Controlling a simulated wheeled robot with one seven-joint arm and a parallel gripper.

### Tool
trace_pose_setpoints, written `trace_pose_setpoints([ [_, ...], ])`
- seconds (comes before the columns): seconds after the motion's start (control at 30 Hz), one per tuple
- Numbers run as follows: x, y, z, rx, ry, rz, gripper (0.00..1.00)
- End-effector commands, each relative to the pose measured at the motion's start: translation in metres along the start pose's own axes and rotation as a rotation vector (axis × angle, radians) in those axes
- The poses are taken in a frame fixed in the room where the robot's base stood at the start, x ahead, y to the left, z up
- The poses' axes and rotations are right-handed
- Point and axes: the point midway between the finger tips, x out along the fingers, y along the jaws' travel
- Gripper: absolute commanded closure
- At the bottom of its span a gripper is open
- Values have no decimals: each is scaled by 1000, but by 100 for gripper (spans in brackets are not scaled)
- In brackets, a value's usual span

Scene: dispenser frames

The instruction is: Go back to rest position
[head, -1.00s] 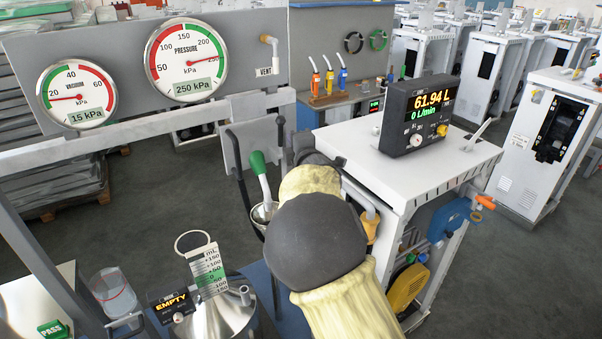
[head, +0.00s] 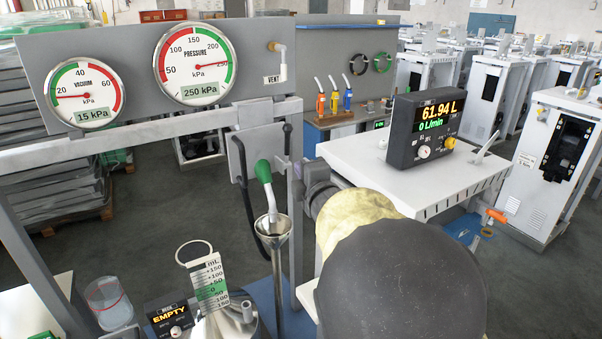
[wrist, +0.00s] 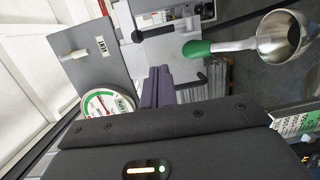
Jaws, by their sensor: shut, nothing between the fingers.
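My gripper (wrist: 158,75) shows in the wrist view with its two dark fingers together and nothing between them. In the head view my arm covers the lower middle and right, and the fingertips are hard to make out. A nozzle with a green grip (head: 264,172) stands in a metal funnel cup (head: 271,236), apart from my gripper. In the wrist view the green grip (wrist: 196,48) and the cup (wrist: 284,38) lie to the right of my fingers.
A panel with vacuum and pressure gauges (head: 194,62) stands at the left. A white cabinet (head: 390,170) carries a display reading 61.94 L (head: 425,128). A metal vessel (head: 230,322) marked EMPTY and a clear jug (head: 108,303) stand low left. Open floor lies behind.

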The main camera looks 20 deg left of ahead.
Motion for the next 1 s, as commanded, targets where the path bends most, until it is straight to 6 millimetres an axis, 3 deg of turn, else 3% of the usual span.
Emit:
trace_pose_setpoints([
  [0.27,0,-1,-1,4,0,-3,100],
  [0.37,-4,-8,12,44,-28,-27,100],
  [0.47,-14,-25,41,142,-99,-84,100],
  [0.57,-36,-52,81,295,-207,-165,100],
  [0.7,-78,-93,130,542,-381,-277,100],
  [0.8,-114,-120,154,715,-507,-345,100],
  [1.0,-193,-168,183,1048,-766,-451,100],
])
